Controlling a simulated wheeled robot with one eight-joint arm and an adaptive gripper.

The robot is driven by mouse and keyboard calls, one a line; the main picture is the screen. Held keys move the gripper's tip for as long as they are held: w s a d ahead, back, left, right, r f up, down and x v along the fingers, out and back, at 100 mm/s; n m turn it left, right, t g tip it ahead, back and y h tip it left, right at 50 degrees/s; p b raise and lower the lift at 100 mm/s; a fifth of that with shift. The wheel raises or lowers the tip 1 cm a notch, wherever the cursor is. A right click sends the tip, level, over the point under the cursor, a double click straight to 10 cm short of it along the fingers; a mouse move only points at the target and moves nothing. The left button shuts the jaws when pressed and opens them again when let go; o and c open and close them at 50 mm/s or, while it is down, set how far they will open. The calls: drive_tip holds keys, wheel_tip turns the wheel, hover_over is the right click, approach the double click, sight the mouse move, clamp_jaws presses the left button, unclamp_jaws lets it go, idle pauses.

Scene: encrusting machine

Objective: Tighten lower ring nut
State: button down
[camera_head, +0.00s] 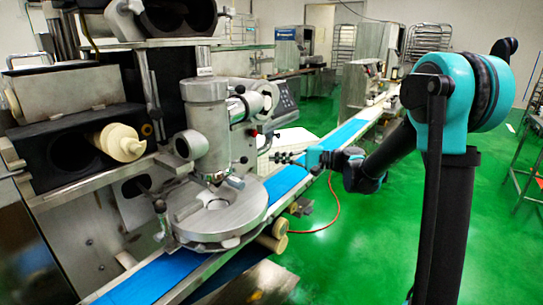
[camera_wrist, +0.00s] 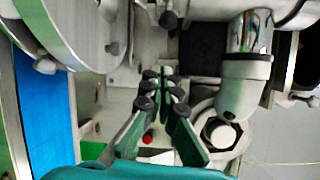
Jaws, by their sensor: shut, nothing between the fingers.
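The encrusting machine's upright metal cylinder (camera_head: 207,125) stands above a round metal plate (camera_head: 222,217). I cannot tell for certain which part is the lower ring nut. My gripper (camera_head: 287,158) is to the right of the cylinder, apart from it, above the blue conveyor belt. In the wrist view my gripper (camera_wrist: 160,78) has its green fingers with dark pads together and empty. There, to the right of the fingers, are a metal pipe with a rounded end (camera_wrist: 243,90) and a round pale fitting (camera_wrist: 221,134).
The blue conveyor belt (camera_head: 287,181) runs diagonally past the machine and also shows at left in the wrist view (camera_wrist: 45,110). A small red button (camera_wrist: 147,138) is beside my fingers. A control panel (camera_head: 284,96) is behind the cylinder. Green floor (camera_head: 370,250) is open at right.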

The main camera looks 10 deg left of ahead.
sight(240, 161)
drive_tip(key=s+a, duration=0.3)
drive_tip(key=a, duration=0.4)
drive_tip(key=shift+s+a+n+g, duration=0.3)
drive_tip(key=shift+s+a+g, duration=0.05)
drive_tip(key=shift+a+g, duration=0.05)
idle(0.4)
drive_tip(key=shift+s+d+m+t, duration=0.25)
drive_tip(key=shift+s+d+t, duration=0.1)
drive_tip(key=shift+s, duration=0.4)
drive_tip(key=shift+s+d+m+t, duration=0.2)
drive_tip(key=shift+s+d+t, duration=0.15)
drive_tip(key=shift+s, duration=0.35)
drive_tip(key=shift+s+d+m+t, duration=0.3)
drive_tip(key=shift+s+t, duration=0.1)
drive_tip(key=shift+s, duration=0.35)
